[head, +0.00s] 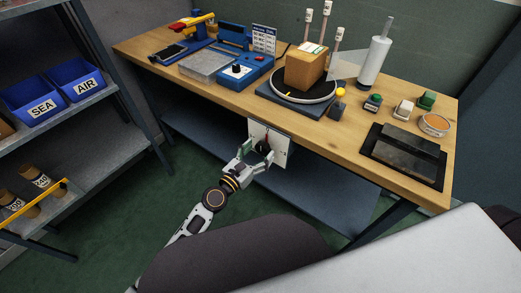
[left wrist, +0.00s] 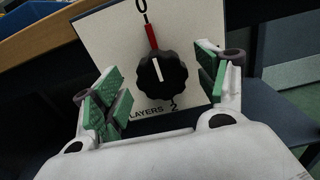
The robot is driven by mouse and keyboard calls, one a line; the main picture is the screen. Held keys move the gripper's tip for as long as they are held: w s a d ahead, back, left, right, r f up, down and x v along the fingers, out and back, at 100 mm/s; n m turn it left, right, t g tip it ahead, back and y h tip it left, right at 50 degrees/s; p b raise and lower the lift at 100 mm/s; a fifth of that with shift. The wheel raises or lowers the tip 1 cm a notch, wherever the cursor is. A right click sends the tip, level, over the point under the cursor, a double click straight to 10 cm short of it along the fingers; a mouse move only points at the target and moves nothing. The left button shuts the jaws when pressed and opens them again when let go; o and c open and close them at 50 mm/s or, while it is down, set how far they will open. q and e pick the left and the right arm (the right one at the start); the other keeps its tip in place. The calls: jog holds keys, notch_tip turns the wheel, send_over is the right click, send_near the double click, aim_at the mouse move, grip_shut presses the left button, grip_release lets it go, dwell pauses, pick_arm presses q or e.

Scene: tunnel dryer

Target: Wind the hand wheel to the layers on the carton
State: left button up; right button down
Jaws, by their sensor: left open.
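The hand wheel is a black ribbed knob (left wrist: 163,78) on a white plate (left wrist: 95,28) marked "LAYERS", with a 0 above and a 2 below. A red strip (left wrist: 151,37) lies between the 0 and the knob. The knob's white line points up, slightly left. In the head view the plate (head: 284,152) hangs at the table's front edge. My left gripper (head: 255,157) is open before it; its green-padded fingers stand either side of the knob, apparently not touching. The carton (head: 304,70) sits on a round turntable; its top label is unreadable. My right gripper is not in view.
The wooden table (head: 215,92) carries a blue control box (head: 240,70), a film roll (head: 374,62), small stamps and a dark tray (head: 404,155). A blue-grey lower shelf (head: 215,130) lies below. Shelving with blue bins (head: 78,76) stands at left.

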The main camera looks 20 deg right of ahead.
pick_arm(q)
jog(key=shift+w+d, duration=0.35)
jog(key=shift+d, duration=0.2)
jog(key=c, duration=1)
